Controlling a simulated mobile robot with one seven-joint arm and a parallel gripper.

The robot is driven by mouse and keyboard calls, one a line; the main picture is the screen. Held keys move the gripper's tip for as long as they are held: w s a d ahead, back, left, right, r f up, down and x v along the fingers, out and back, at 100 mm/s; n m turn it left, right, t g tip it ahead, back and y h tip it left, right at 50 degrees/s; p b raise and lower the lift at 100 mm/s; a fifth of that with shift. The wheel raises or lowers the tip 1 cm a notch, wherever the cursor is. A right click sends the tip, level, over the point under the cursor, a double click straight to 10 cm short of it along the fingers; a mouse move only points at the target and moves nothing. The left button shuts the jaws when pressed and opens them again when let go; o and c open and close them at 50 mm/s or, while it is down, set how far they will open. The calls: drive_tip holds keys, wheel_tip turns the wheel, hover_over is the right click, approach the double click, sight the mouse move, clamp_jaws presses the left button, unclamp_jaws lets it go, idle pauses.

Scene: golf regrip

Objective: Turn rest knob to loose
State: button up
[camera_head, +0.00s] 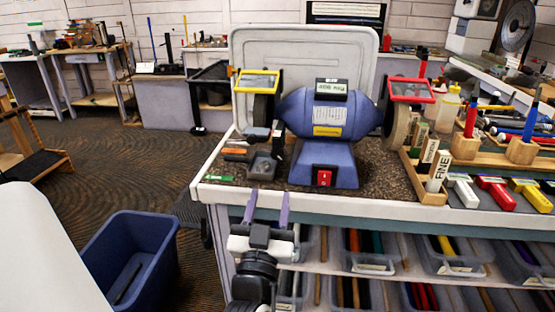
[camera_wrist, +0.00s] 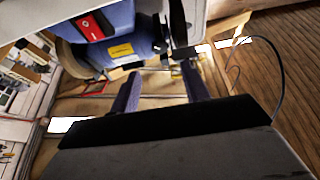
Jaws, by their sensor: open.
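The blue bench grinder (camera_head: 350,175) stands on the bench with a red switch (camera_head: 324,179) on its base. Left of it is a dark tool rest assembly (camera_head: 262,168) with small dark parts; I cannot tell clearly which part is the rest knob or how it is turned. My gripper (camera_head: 267,207) is open and empty, fingers pointing up at the bench's front edge, below and in front of the rest. In the wrist view, the grinder (camera_wrist: 105,22) appears upside down beyond my open gripper (camera_wrist: 160,90).
A white bench edge (camera_head: 400,208) runs just behind my fingers. Shelf bins (camera_head: 365,262) with coloured grips sit below it. A blue waste bin (camera_head: 130,260) stands on the floor at left. Wooden holders (camera_head: 432,190) with blocks are right of the grinder.

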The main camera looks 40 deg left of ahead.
sight(277, 157)
drive_tip(key=p+x, duration=0.3)
drive_tip(key=x, duration=0.7)
drive_tip(key=shift+w+a+r+p, duration=0.2)
drive_tip(key=shift+w+p, duration=0.05)
drive_tip(key=shift+p, duration=0.05)
drive_tip(key=shift+w+a+r, duration=0.15)
drive_tip(key=shift+w+a, duration=0.2)
drive_tip(key=shift+w, duration=0.25)
drive_tip(key=shift+c, duration=0.4)
drive_tip(key=c, duration=0.9)
drive_tip(key=shift+o, duration=0.2)
drive_tip(key=shift+r+n+g+y+p, duration=0.15)
drive_tip(key=shift+n+g+y+p, duration=0.15)
drive_tip(key=shift+n+p, duration=0.45)
drive_tip(key=shift+n+y+p, duration=0.3)
drive_tip(key=shift+n+p, duration=0.15)
